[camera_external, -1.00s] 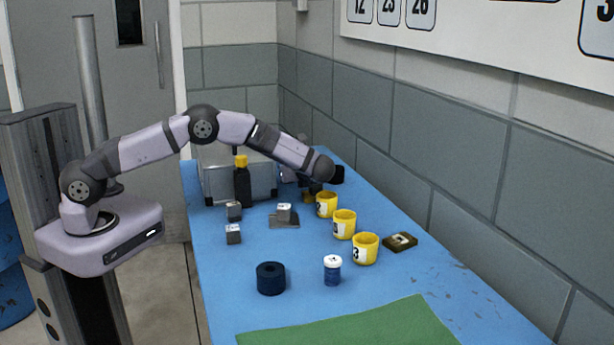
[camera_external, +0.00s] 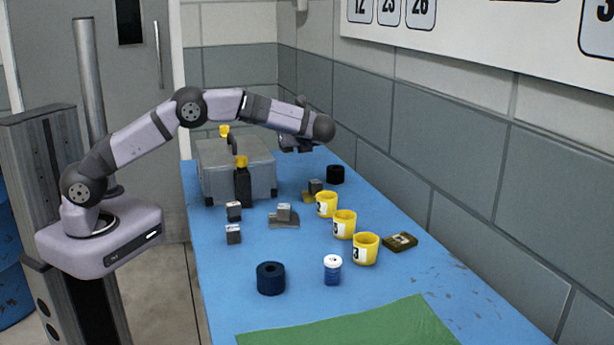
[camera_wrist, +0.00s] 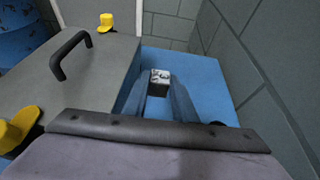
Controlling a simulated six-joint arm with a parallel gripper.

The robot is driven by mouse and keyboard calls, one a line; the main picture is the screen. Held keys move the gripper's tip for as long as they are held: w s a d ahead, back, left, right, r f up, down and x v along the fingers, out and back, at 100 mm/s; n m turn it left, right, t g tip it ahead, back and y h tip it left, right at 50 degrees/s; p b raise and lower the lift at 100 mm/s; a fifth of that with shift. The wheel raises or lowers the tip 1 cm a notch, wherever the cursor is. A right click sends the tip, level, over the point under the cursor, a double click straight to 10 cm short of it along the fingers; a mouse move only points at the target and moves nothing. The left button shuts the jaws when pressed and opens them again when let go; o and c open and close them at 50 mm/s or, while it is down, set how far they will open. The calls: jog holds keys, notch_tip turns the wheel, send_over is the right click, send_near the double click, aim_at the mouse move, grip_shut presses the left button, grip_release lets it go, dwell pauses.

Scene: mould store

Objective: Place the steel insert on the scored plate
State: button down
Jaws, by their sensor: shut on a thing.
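My gripper (camera_wrist: 160,92) is shut on a small grey metal block with dark marks on its top face, apparently the steel insert (camera_wrist: 158,80). In the external view my gripper (camera_external: 298,147) is raised above the far end of the blue table; the block is not clear there. A flat grey plate (camera_external: 290,225) lies mid-table with a metal block (camera_external: 283,212) on it. A dark brownish plate (camera_external: 401,241) with a pale mark lies near the wall. A small brass-coloured piece (camera_external: 307,198) lies beside a dark block (camera_external: 315,186). I cannot tell which is the scored plate.
A grey case (camera_external: 237,172) and a black bottle (camera_external: 243,187) stand far left. Two metal blocks (camera_external: 233,222) sit at left. Three yellow cups (camera_external: 344,224) line the right. A blue ring (camera_external: 270,278), a jar (camera_external: 332,272) and a green mat (camera_external: 350,328) are nearer. A black cylinder (camera_external: 335,174) stands far back.

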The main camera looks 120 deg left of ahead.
jog(key=w+d+r+m+t+y+p, duration=0.1)
jog(key=w+d+r+m+t+y, duration=0.1)
jog(key=w+d+r, duration=0.4)
jog(key=w+d+r+m+t+y+p, duration=0.1)
jog(key=w+d+r+m+t, duration=0.2)
jog(key=w, duration=0.6)
jog(key=m+t+h, duration=0.3)
jog(key=m+t, duration=1)
jog(key=t, duration=0.1)
send_over(389, 240)
notch_tip(389, 240, down, 7)
jog(key=shift+f, duration=5)
jog(key=shift+f+b, duration=0.2)
jog(key=shift+b, duration=0.15)
jog(key=c, duration=1.5)
grip_release()
jog(key=shift+d, duration=0.1)
jog(key=shift+o, duration=0.2)
